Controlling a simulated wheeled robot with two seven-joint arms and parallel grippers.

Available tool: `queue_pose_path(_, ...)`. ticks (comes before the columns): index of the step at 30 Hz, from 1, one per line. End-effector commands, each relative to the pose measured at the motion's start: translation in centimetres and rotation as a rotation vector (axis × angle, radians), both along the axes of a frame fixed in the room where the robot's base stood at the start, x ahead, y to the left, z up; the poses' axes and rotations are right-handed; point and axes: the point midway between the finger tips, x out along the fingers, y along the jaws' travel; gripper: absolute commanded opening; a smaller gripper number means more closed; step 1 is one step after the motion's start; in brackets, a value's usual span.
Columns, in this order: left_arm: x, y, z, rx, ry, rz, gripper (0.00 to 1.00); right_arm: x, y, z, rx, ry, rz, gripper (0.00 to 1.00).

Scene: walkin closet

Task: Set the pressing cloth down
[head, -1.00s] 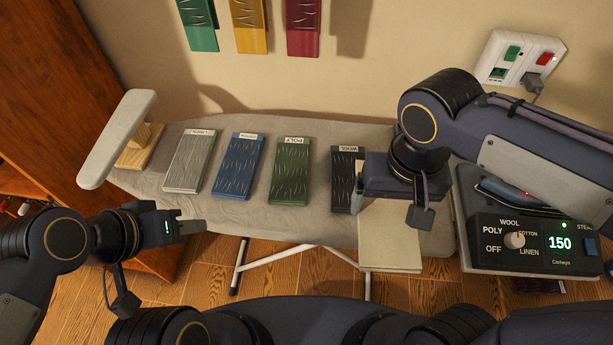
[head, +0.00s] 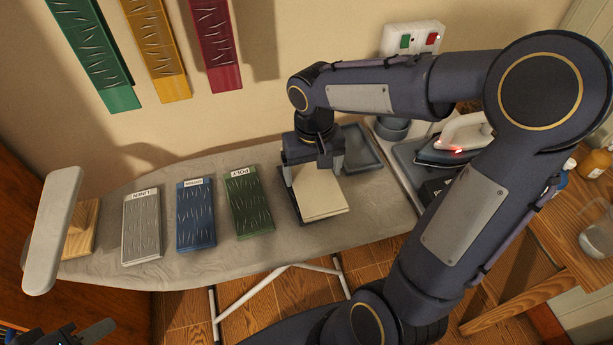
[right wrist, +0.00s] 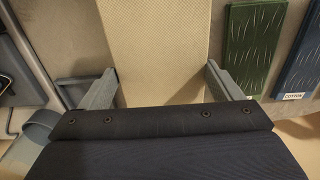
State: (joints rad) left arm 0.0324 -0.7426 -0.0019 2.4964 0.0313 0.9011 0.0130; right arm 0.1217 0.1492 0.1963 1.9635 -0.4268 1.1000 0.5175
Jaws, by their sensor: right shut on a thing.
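The pressing cloth (head: 320,197) is a flat cream piece. My right gripper (head: 314,170) is above the ironing board with its fingers down, shut on the cloth. In the right wrist view the cloth (right wrist: 155,45) runs between the two fingers (right wrist: 161,90).
The grey ironing board (head: 280,250) holds linen (head: 142,225), blue cotton (head: 196,215) and green poly (head: 248,203) boards. A grey tray (head: 360,150) lies behind the cloth. An iron (head: 450,145) with a red light stands to the right. A sleeve board (head: 50,230) is at left.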

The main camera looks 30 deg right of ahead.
Motion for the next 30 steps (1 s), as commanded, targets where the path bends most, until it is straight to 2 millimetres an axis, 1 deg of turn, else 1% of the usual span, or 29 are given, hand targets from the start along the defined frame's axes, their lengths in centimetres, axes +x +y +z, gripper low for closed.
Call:
queue_pose_path(1, 0.0, 0.0, 0.1, 0.0, 0.0, 0.0, 0.36, 0.7, -0.1, -0.9, 0.0, 0.003, 0.0, 0.63)
queue_pose_path(3, 0.0, 0.0, 0.1, 0.0, 0.0, 0.0, 0.36, 1.4, -0.2, -1.7, 0.0, 0.001, 0.0, 0.63)
queue_pose_path(6, 0.0, 0.0, 0.2, 0.0, 0.0, 0.0, 0.36, 2.1, -0.2, -2.4, 0.0, -0.001, 0.0, 0.63)
queue_pose_path(10, 0.0, 0.0, 0.2, 0.0, 0.0, 0.0, 0.36, 2.8, -0.3, -3.4, 0.0, 0.001, -0.001, 0.63)
queue_pose_path(15, 0.0, 0.0, 0.1, 0.0, 0.0, 0.0, 0.36, 2.7, -0.3, -5.8, -0.001, 0.001, 0.0, 0.63)
queue_pose_path(18, 0.0, 0.0, 0.1, 0.0, 0.0, 0.0, 0.36, 2.8, -0.3, -6.3, 0.0, -0.002, -0.001, 0.63)
queue_pose_path(24, 0.0, 0.0, 0.1, 0.0, 0.0, 0.0, 0.36, 2.8, -0.3, -6.3, -0.001, -0.003, -0.001, 0.63)
queue_pose_path(29, 0.0, 0.0, -0.4, 0.0, 0.0, 0.0, 0.36, 2.8, -0.3, -6.8, -0.001, -0.003, -0.001, 0.63)
queue_pose_path(30, 0.0, 0.0, -0.2, 0.0, 0.0, 0.0, 0.36, 2.8, -0.3, -6.6, 0.0, -0.002, -0.001, 0.91)
